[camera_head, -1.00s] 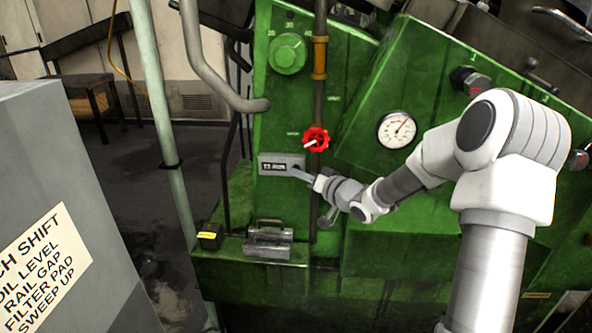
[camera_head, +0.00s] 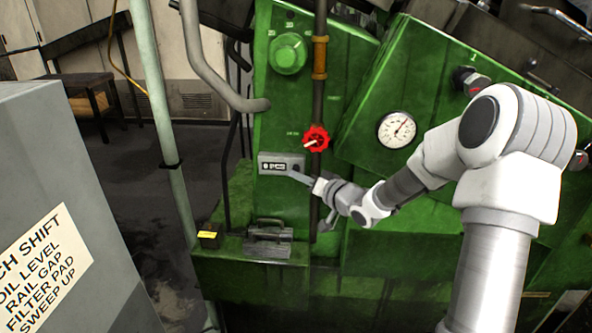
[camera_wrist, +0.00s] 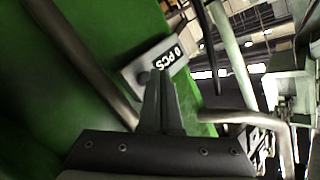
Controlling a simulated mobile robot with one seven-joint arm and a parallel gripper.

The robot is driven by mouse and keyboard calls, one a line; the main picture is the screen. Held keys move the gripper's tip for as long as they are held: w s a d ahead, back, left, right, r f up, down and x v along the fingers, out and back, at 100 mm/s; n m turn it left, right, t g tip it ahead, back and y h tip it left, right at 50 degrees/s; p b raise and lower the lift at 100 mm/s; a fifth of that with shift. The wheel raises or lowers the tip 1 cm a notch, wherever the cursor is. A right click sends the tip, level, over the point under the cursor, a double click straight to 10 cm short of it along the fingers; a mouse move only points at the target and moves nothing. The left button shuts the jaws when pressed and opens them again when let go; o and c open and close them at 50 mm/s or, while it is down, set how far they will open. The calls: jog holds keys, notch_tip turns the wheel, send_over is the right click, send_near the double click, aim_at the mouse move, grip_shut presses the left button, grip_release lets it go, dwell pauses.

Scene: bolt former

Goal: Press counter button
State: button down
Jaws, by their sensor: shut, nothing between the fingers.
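The counter (camera_head: 272,165) is a small grey box on the green machine front, left of the red valve wheel. It also shows in the wrist view (camera_wrist: 178,46), tilted, and its dark display reads "0 PCS". A dark round button (camera_wrist: 144,77) sits on its face beside the display. My gripper (camera_head: 292,174) is shut and empty, its tips at the counter's lower right in the head view. In the wrist view the closed fingers (camera_wrist: 160,74) end right beside the button. I cannot tell whether they touch it.
A red valve wheel (camera_head: 316,138) on a vertical brown pipe is close above and right of my gripper. A grey toolbox (camera_head: 268,242) and a small yellow-topped block (camera_head: 208,236) sit on the ledge below. A round gauge (camera_head: 397,130) is to the right.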

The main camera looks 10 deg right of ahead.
jog(key=shift+s+a, duration=0.25)
jog(key=shift+s, duration=0.55)
jog(key=shift+s+a, duration=0.3)
jog(key=shift+s, duration=0.5)
jog(key=shift+s+a, duration=0.25)
jog(key=shift+s, duration=0.55)
jog(key=s+d+r+n+g+h+p, duration=0.15)
jog(key=s+r+g+h+p, duration=0.3)
jog(key=s+r+h, duration=0.55)
jog(key=s+a+r+g+y+p, duration=0.1)
jog(key=s+r+g, duration=0.1)
jog(key=s, duration=0.9)
jog(key=s+a+r+g+y+p, duration=0.1)
jog(key=s+r+g, duration=0.1)
jog(key=s, duration=1)
jog(key=shift+s+r+y+p, duration=0.15)
jog(key=shift+r+y+p, duration=0.2)
jog(key=shift+r, duration=0.5)
